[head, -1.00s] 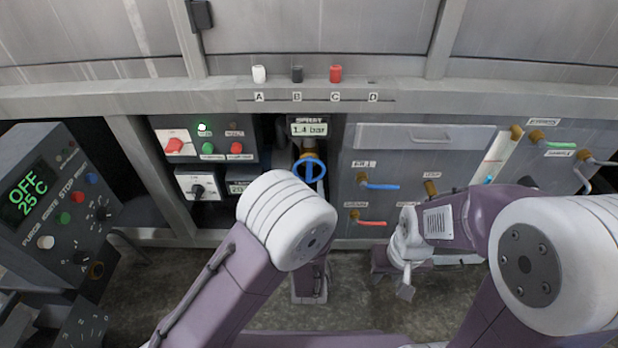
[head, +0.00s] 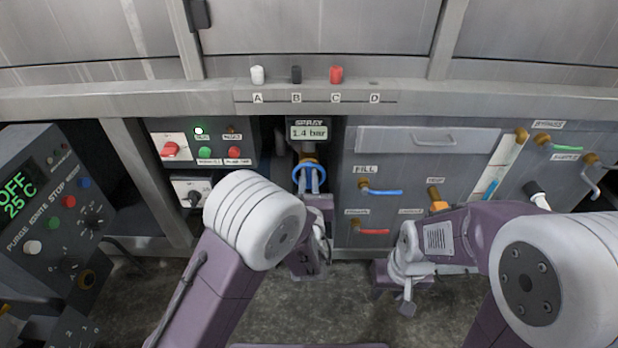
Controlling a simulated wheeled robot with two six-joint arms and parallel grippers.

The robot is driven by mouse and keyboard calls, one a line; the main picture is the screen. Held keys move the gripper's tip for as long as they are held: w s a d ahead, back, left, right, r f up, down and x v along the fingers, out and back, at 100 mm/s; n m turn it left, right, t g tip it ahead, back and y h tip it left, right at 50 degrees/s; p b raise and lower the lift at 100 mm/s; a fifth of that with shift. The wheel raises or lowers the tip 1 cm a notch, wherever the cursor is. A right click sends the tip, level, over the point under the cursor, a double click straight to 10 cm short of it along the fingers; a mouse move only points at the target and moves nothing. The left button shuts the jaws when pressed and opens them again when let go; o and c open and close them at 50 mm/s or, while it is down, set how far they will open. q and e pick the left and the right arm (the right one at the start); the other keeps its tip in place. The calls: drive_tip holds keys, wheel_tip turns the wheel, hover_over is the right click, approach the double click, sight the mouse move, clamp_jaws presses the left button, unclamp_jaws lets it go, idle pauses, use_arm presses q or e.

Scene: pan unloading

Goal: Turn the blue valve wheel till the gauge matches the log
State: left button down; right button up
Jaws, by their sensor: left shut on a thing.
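The blue valve wheel (head: 310,166) sits on a brass stem below the gauge in the narrow bay at the centre. The gauge (head: 309,132), labelled SPRAY, reads 1.4 bar. My left gripper (head: 311,182) has its pale fingers shut on the front of the blue wheel. My left arm's large white joint stands in front, just left of it. I see no readable log.
A panel with a red switch (head: 171,149) and buttons is left of the bay. Right of it are a drawer (head: 427,140), a blue-handled valve (head: 380,190) and a red-handled valve (head: 372,231). A slanted control box (head: 45,215) stands far left.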

use_arm(q)
drive_tip(key=n+b, duration=0.1)
drive_tip(key=n, duration=0.1)
drive_tip(key=shift+a+f+n+b, duration=0.1)
drive_tip(key=shift+f+n+b, duration=0.15)
drive_tip(key=shift+n+b, duration=0.15)
drive_tip(key=shift+r+n, duration=0.15)
drive_tip(key=shift+n, duration=0.45)
drive_tip(key=c, duration=1.4)
unclamp_jaws()
